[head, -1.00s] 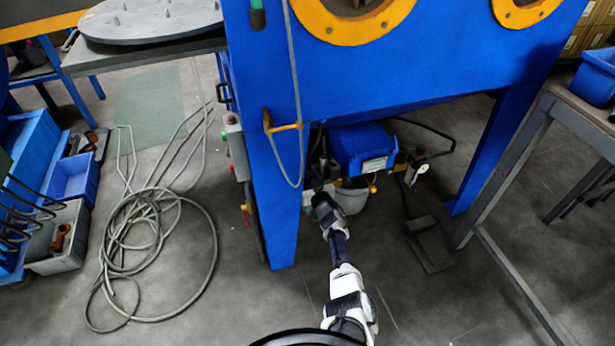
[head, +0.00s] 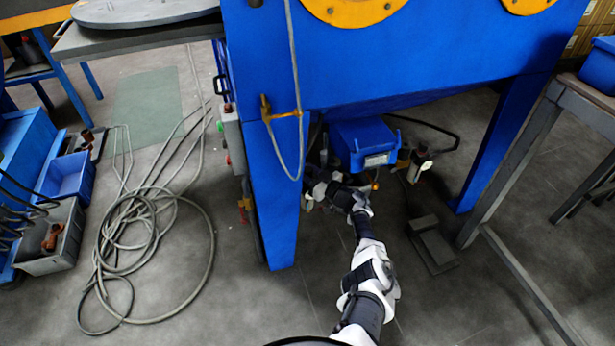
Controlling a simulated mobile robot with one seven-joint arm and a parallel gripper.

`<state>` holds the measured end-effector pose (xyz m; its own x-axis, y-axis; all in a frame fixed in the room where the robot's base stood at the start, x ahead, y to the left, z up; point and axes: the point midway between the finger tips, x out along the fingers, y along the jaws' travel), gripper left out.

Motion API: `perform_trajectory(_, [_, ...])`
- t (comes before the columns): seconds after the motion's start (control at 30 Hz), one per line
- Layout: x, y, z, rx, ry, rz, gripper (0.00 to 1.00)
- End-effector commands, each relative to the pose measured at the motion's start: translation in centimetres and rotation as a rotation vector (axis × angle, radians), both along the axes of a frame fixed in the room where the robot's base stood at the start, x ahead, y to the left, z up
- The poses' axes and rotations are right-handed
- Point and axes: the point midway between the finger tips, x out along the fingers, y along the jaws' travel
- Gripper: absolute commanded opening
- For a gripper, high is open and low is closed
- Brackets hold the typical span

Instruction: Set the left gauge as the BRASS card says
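My arm reaches forward under the blue blasting cabinet (head: 400,60). My gripper (head: 318,190) is at the cabinet's front left leg, left of and below a blue box (head: 362,143) with a white label. It is small and dark there, and I cannot tell whether its fingers are open or shut. A small pale round fitting, perhaps a gauge (head: 425,166), is right of the blue box. I cannot make out a left gauge; small fittings near my gripper are partly hidden by it. I see no readable BRASS card.
A coiled grey hose (head: 150,230) lies on the floor at left, near blue and grey bins (head: 68,178). A foot pedal (head: 432,243) is on the floor right of my arm. A metal bench (head: 510,160) stands at right. Floor between the hose and the leg is clear.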

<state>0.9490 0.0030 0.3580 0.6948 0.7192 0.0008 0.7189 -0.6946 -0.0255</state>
Motion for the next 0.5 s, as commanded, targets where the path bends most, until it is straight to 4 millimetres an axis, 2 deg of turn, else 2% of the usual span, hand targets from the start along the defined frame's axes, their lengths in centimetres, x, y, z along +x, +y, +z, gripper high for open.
perform_trajectory(0.27, [0.02, 0.04, 0.09, 0.001, 0.001, 0.002, 0.10])
perform_trajectory(0.3, [0.02, 0.04, 0.09, 0.001, 0.001, 0.002, 0.35])
perform_trajectory(0.43, [0.01, 0.03, 0.08, 0.001, 0.001, 0.001, 0.52])
perform_trajectory(0.5, [0.01, 0.03, 0.06, 0.001, 0.001, 0.001, 0.53])
